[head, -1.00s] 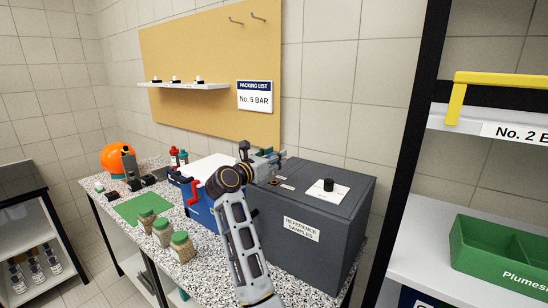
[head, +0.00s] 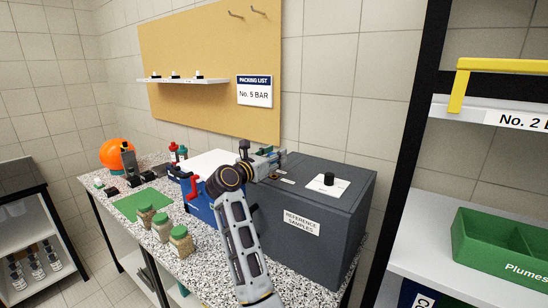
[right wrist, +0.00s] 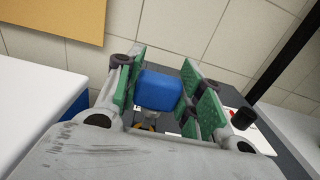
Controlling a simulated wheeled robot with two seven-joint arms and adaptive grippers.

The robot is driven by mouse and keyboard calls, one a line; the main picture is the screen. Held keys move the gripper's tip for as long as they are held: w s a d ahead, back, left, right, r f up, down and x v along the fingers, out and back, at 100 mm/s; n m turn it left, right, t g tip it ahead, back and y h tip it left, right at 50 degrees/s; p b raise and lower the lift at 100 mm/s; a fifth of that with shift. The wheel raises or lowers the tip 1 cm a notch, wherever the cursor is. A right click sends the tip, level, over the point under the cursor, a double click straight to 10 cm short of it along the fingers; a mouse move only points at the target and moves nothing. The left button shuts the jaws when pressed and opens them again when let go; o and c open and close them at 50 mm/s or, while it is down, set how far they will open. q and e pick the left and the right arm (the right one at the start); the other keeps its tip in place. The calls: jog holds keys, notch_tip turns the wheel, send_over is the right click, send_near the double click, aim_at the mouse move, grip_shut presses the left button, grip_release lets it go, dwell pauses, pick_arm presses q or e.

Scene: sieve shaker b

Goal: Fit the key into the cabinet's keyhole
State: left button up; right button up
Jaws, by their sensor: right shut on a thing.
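The dark grey cabinet (head: 318,190) marked REFERENCE SAMPLES stands at the right end of the speckled bench. My right gripper (head: 272,158) is over the left part of its top in the head view. In the right wrist view, the green pads of my right gripper (right wrist: 160,92) are shut on the blue head of the key (right wrist: 158,88). A metallic part and a yellowish spot show below the head. The keyhole is not clearly visible; I cannot tell whether the key touches it. My left gripper is not in view.
A black knob (head: 328,179) on a white plate stands on the cabinet top. A blue box with a white lid (head: 208,161) is just left of the cabinet. Several green-lidded jars (head: 180,242) stand near the bench's front edge. A black-framed shelf (head: 415,223) rises at right.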

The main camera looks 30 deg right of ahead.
jog(key=shift+b, duration=0.7)
dwell(1.7)
jog(key=shift+a+f+b, duration=0.15)
jog(key=shift+f+b, duration=1.55)
jog(key=shift+f, duration=0.35)
dwell(1.0)
jog(key=o, duration=1)
jog(key=shift+d, duration=0.2)
jog(key=shift+a, duration=0.15)
jog(key=shift+r, duration=0.2)
